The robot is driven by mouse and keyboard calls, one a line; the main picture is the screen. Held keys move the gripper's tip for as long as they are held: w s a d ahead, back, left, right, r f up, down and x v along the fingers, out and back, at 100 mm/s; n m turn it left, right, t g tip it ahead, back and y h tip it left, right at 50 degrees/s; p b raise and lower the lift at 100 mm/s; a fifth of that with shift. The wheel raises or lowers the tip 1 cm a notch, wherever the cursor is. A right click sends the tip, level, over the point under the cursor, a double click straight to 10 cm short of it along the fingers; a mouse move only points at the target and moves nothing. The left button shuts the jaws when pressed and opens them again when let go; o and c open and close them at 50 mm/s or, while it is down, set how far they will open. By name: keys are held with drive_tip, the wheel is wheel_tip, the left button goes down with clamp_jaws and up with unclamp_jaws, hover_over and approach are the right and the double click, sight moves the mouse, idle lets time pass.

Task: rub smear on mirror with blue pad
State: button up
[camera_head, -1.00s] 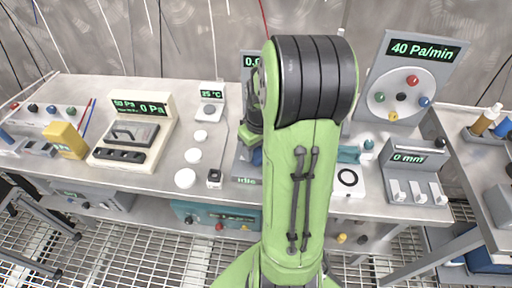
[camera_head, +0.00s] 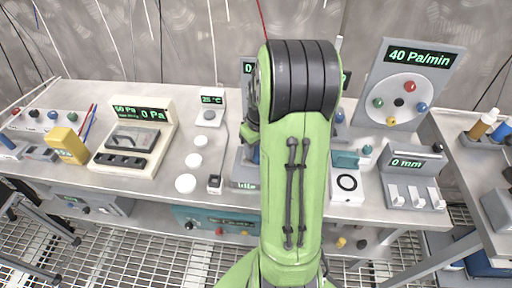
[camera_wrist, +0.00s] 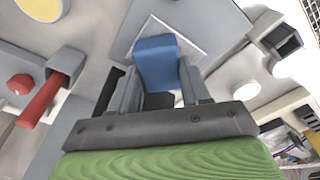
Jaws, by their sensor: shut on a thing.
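In the wrist view my gripper (camera_wrist: 160,88) is shut on the blue pad (camera_wrist: 156,60), which sticks out beyond the fingers. A pale square panel (camera_wrist: 152,25) with a thin rim lies behind the pad; it may be the mirror. The pad overlaps part of it, and I cannot tell whether they touch. I make out no smear. In the head view my own arm covers most of the work spot, and the gripper is largely hidden behind it.
A panel reading 40 Pa/min (camera_head: 402,85) stands at the right back. A 0 mm device (camera_head: 410,178) and a white block with a black ring (camera_head: 346,186) are right of my arm. White discs (camera_head: 186,183) and a 0 Pa instrument (camera_head: 135,138) are at left.

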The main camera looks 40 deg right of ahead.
drive_tip(key=shift+s+a, duration=0.9)
drive_tip(key=shift+a, duration=0.15)
drive_tip(key=shift+w+a+f+b, duration=0.1)
drive_tip(key=shift+w+a+b, duration=0.1)
drive_tip(key=shift+w+b, duration=0.15)
drive_tip(key=shift+w+d+r+p, duration=0.1)
drive_tip(key=shift+w+d+p, duration=0.3)
drive_tip(key=shift+w+d, duration=0.25)
drive_tip(key=shift+w+d+r+p, duration=0.1)
drive_tip(key=shift+w+d+p, duration=0.35)
drive_tip(key=shift+d, duration=0.3)
drive_tip(key=shift+f, duration=0.1)
drive_tip(key=shift+s+a+b, duration=0.35)
drive_tip(key=shift+s+a, duration=0.2)
drive_tip(key=shift+a, duration=0.2)
drive_tip(key=shift+s+a+b, duration=0.3)
drive_tip(key=shift+s+a, duration=0.25)
drive_tip(key=shift+a, duration=0.2)
wheel_tip(320, 180, up, 6)
drive_tip(key=p, duration=0.5)
